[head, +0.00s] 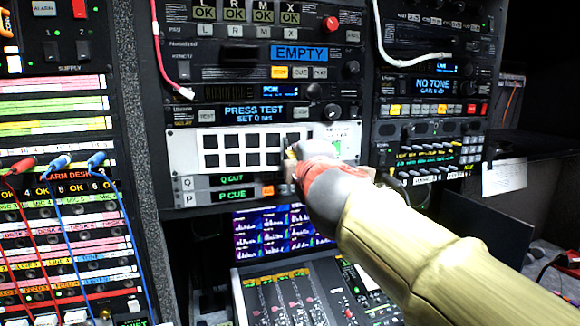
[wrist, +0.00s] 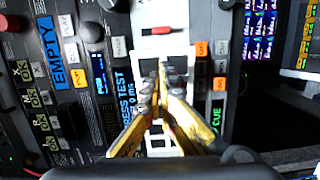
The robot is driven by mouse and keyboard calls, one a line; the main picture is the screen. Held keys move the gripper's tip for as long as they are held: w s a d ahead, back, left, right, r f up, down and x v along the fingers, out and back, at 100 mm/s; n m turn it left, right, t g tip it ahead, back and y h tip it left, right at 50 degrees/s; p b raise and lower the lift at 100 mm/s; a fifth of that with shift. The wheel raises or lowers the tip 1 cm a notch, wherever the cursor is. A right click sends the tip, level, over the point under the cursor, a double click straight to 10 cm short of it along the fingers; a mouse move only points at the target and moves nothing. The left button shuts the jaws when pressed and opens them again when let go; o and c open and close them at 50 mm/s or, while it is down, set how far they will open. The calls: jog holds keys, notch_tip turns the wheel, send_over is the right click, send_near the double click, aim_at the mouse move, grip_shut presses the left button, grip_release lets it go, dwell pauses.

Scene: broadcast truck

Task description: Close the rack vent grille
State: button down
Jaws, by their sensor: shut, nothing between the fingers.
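The vent grille (head: 182,148) is a pale panel on the middle rack, with two rows of dark square openings. It also shows in the wrist view (wrist: 178,50), partly covered by my fingers. A small red tab (wrist: 160,31) sits beside the openings in the wrist view; in the head view my gripper may hide it. My gripper (head: 291,152) is at the right part of the grille. In the wrist view, my gripper's (wrist: 160,72) yellow fingers meet at their tips over the openings, with nothing between them. I cannot tell whether they touch the panel.
Two labelled rows, Q OUT and P CUE (head: 232,194), lie just below the grille. A PRESS TEST display (head: 253,112) is above. A mixing console (head: 290,295) and screen (head: 270,232) are lower down. Patch cables (head: 58,166) hang at the left.

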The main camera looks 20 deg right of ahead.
jog(key=shift+w+d, duration=0.2)
jog(key=shift+w, duration=0.45)
jog(key=shift+w+d, duration=0.25)
jog(key=shift+w, duration=0.35)
jog(key=shift+w+d, duration=0.2)
jog(key=shift+w, duration=0.45)
